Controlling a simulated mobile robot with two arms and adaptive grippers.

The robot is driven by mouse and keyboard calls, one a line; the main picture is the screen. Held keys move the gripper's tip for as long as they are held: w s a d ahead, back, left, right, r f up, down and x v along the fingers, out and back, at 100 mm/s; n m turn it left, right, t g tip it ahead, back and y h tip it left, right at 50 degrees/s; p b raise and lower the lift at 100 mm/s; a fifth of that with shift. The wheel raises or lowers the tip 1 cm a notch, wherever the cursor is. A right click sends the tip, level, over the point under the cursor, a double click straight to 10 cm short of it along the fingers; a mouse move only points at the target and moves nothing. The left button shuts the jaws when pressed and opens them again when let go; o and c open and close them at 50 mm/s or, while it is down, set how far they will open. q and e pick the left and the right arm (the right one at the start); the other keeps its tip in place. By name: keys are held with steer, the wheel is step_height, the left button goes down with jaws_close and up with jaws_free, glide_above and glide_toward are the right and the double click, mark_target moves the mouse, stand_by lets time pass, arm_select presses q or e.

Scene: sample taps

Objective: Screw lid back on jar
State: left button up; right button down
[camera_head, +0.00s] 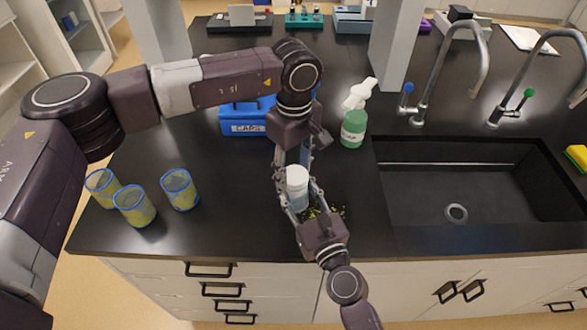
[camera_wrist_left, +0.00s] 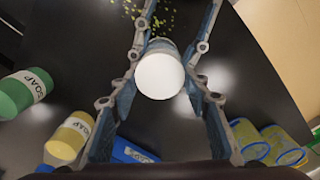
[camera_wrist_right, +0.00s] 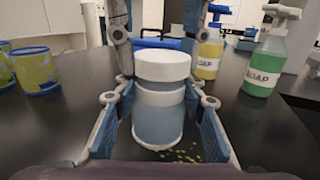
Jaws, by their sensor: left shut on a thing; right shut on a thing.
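The jar (camera_wrist_right: 158,125) stands upright near the counter's front edge, with a translucent bluish body. The white lid (camera_wrist_right: 161,64) sits level over its top, above a second white band; I cannot tell how tightly it is seated. The lid's round top also shows in the left wrist view (camera_wrist_left: 160,77). My left gripper (camera_head: 293,168) comes down from above, its fingers shut on the lid. My right gripper (camera_head: 299,203) reaches from the front edge, its fingers shut around the jar body. The fingers hide parts of the jar in the head view.
Green bits (camera_head: 334,213) lie scattered by the jar. A blue CAPS box (camera_head: 242,122) and soap bottles, one green (camera_head: 354,128), stand behind. Several blue-rimmed yellow cups (camera_head: 179,190) stand at left. The sink (camera_head: 470,190) with taps is at right. The counter between cups and jar is clear.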

arm_select(q)
steer(key=shift+o, duration=0.5)
steer(key=shift+a+f, duration=0.1)
steer(key=shift+f, duration=0.75)
steer(key=shift+r, duration=0.1)
steer(key=shift+r, duration=0.3)
steer(key=shift+c, duration=0.9)
steer(key=shift+r, duration=0.5)
steer(key=shift+c, duration=0.2)
steer(key=shift+o, duration=0.2)
steer(key=shift+s+f, duration=0.1)
steer(key=shift+f, duration=0.8)
steer(key=o, duration=0.6)
